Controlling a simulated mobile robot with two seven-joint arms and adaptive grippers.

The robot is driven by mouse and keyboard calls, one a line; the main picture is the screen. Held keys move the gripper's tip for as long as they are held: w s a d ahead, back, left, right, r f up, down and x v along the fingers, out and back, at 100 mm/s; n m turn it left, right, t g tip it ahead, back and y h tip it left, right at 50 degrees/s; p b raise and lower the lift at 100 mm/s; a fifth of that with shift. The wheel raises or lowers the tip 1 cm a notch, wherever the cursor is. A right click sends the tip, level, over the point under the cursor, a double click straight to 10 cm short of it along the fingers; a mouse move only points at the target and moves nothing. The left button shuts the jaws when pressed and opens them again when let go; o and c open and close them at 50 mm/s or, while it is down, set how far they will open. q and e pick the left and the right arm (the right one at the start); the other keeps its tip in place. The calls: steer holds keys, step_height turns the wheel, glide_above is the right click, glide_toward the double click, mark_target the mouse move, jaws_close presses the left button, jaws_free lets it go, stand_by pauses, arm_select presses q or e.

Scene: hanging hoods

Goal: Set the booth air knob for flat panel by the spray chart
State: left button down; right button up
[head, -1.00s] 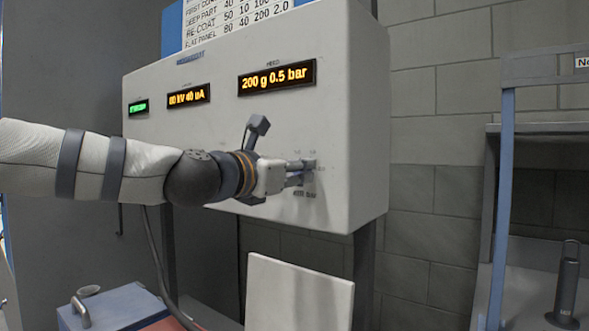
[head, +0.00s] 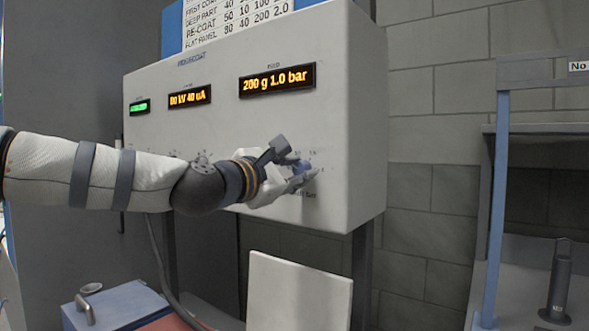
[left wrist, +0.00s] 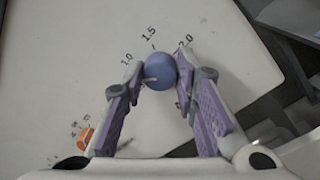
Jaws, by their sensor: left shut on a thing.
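The round blue air knob (left wrist: 160,72) sits on the white booth panel (head: 352,120), with 1.0, 1.5 and 2.0 printed around it in the left wrist view. My left gripper (left wrist: 163,75) is shut on the knob, one finger on each side. In the head view the left gripper (head: 304,174) reaches the knob at the panel's lower right. The feed display (head: 277,80) reads 200 g 1.0 bar. The spray chart (head: 235,22) above is cut off at the top; its flat panel row shows 80, 40, 200, 2.0. My right gripper is out of view.
A second display (head: 190,95) reads 80 kV 40 uA, and a small green display (head: 140,107) is left of it. A blue box with a handle (head: 112,304) and a pale upright board (head: 300,290) stand below. A blue-post frame (head: 497,200) stands right.

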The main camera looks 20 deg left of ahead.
arm_select(q)
steer(key=m, duration=0.4)
steer(key=shift+f, duration=0.1)
steer(key=m, duration=0.3)
steer(key=shift+m, duration=0.3)
steer(key=m, duration=0.4)
steer(key=shift+a+h, duration=0.1)
steer(key=shift+h, duration=0.3)
steer(key=m, duration=0.3)
steer(key=shift+m, duration=0.4)
steer(key=m, duration=0.3)
steer(key=shift+m, duration=0.4)
steer(key=m, duration=0.3)
steer(key=shift+a+m, duration=0.1)
steer(key=shift+m, duration=0.3)
steer(key=m, duration=0.6)
steer(key=shift+m+g+h, duration=0.3)
steer(key=shift+g, duration=0.1)
